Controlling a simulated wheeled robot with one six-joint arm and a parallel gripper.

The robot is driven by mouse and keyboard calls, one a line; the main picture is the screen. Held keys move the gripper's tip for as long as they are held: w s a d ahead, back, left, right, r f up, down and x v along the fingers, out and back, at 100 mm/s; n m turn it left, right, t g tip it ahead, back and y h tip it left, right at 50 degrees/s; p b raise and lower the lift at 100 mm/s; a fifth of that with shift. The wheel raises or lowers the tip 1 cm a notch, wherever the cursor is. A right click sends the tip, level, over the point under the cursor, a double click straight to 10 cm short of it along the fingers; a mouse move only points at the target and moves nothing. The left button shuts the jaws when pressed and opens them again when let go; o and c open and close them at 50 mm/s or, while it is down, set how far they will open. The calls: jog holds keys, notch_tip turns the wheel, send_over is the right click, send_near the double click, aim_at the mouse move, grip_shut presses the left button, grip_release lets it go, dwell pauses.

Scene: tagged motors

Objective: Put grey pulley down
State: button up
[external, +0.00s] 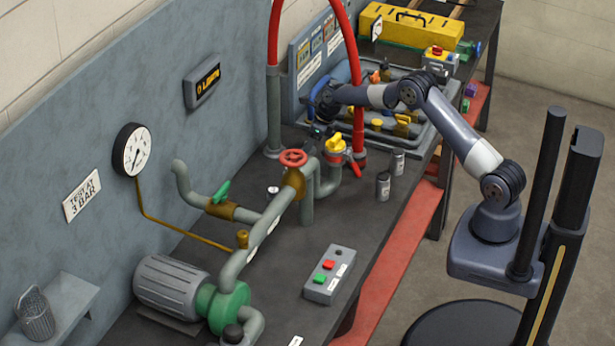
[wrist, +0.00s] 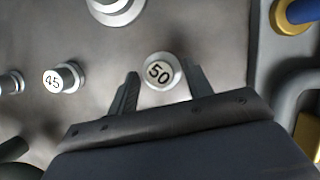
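In the wrist view, my gripper (wrist: 160,78) points at a dark grey surface with its two dark fingers spread. A small round grey piece with a white face marked 50 (wrist: 160,71) shows between the fingertips. In the external view my gripper (external: 318,130) is low over the back of the bench, small and partly hidden by pipes and my wrist.
A grey piece marked 45 (wrist: 52,80) stands to the left, and a larger round grey part (wrist: 115,8) is cut by the top edge. A red hose (external: 357,85), a yellow-topped valve (external: 336,144) and two grey cylinders (external: 383,186) stand near my arm.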

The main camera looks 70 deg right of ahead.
jog(key=shift+r, duration=0.1)
jog(key=b+v, duration=0.1)
jog(key=v, duration=1.1)
jog(key=shift+r, duration=0.1)
